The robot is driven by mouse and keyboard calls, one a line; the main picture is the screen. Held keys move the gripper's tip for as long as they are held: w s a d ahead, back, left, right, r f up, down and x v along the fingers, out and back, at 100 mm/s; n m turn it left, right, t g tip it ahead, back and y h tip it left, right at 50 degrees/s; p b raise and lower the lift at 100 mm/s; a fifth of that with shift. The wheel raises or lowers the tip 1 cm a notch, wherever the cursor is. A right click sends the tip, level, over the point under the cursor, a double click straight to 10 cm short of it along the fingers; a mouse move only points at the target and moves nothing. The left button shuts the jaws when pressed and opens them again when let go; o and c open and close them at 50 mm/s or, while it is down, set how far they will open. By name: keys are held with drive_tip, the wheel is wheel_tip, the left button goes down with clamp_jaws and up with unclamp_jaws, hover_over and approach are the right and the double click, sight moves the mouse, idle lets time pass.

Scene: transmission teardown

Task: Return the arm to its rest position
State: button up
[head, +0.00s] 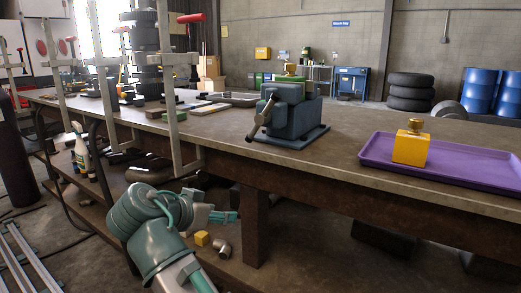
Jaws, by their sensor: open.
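My teal-grey arm (160,240) is folded low in front of the workbench, at the lower left of the head view. My gripper (230,217) points to the right, below the level of the bench top and in front of its underside. It is small in the picture and holds nothing that I can see. The gap between its fingers is hard to make out.
The long workbench (330,165) carries a grey-blue vise (295,115) and a purple tray (460,168) with a yellow block (411,145) on it. Metal clamps (172,80) stand at its left edge. A bench leg (256,228) is just right of my gripper.

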drive_tip(key=d+f+n+g, duration=0.2)
drive_tip(key=f+n+g, duration=0.1)
drive_tip(key=f, duration=0.7)
drive_tip(key=d+f+n+g, duration=0.2)
drive_tip(key=f+n+g, duration=0.1)
drive_tip(key=f, duration=0.8)
drive_tip(key=s+d+f+n+g+y, duration=0.1)
drive_tip(key=s+d+f+g, duration=0.35)
drive_tip(key=f, duration=0.45)
drive_tip(key=s+d+f+n+g+y, duration=0.1)
drive_tip(key=s+d+f+g, duration=0.3)
drive_tip(key=f, duration=0.5)
drive_tip(key=s+d+f+n+g, duration=0.1)
drive_tip(key=s+d+f+g, duration=0.1)
drive_tip(key=s+d+f, duration=0.55)
drive_tip(key=s+d+f+m+g+y, duration=0.4)
drive_tip(key=s+d+f, duration=0.3)
drive_tip(key=s+f, duration=0.4)
drive_tip(key=s+r+t+p, duration=0.3)
drive_tip(key=r+p, duration=1.3)
drive_tip(key=p, duration=1.8)
drive_tip(key=shift+s+r+n, duration=0.2)
drive_tip(key=shift+s+n, duration=0.2)
drive_tip(key=shift+s, duration=0.6)
drive_tip(key=shift+f, duration=0.1)
